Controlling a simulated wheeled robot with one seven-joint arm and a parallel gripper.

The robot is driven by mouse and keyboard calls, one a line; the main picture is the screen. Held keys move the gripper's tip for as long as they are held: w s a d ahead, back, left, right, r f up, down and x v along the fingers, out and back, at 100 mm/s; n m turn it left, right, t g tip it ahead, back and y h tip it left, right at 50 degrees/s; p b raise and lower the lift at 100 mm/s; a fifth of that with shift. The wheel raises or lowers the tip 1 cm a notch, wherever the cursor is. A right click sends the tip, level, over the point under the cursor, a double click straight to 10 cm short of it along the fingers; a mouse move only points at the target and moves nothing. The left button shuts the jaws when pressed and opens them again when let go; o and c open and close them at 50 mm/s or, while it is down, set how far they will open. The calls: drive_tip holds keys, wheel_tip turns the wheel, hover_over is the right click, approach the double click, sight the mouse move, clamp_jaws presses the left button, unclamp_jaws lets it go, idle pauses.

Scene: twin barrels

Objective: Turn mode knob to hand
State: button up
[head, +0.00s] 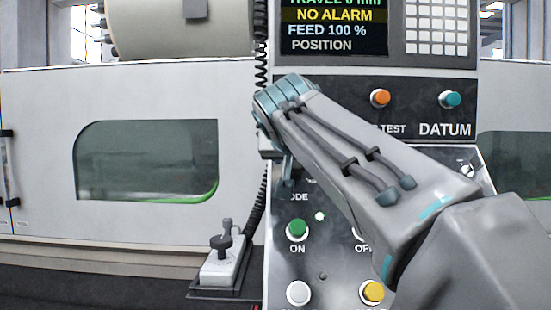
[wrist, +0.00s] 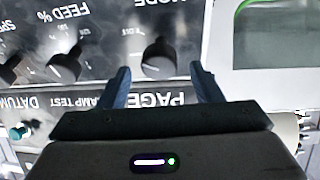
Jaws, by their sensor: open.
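In the wrist view, which is upside down, a black mode knob (wrist: 158,57) sits on the dark panel beside the word MODE. A light mark shows near its edge, but the small position labels are too blurred to read. My gripper (wrist: 160,72) is open, with one dark finger on each side of the knob's position in the picture. I cannot tell how far the fingertips are from the panel. Nothing is between the fingers except the view of the knob. In the head view my arm covers the knob, and only part of the MODE label shows.
The wrist view shows a FEED % knob (wrist: 66,62) left of the mode knob. In the head view, a green ON button (head: 297,229), a white button (head: 298,292) and a yellow button (head: 372,291) sit low on the panel. Orange (head: 380,97) and teal (head: 450,99) buttons sit higher.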

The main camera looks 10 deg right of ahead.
drive_tip(key=shift+x, duration=1.75)
drive_tip(key=c, duration=1)
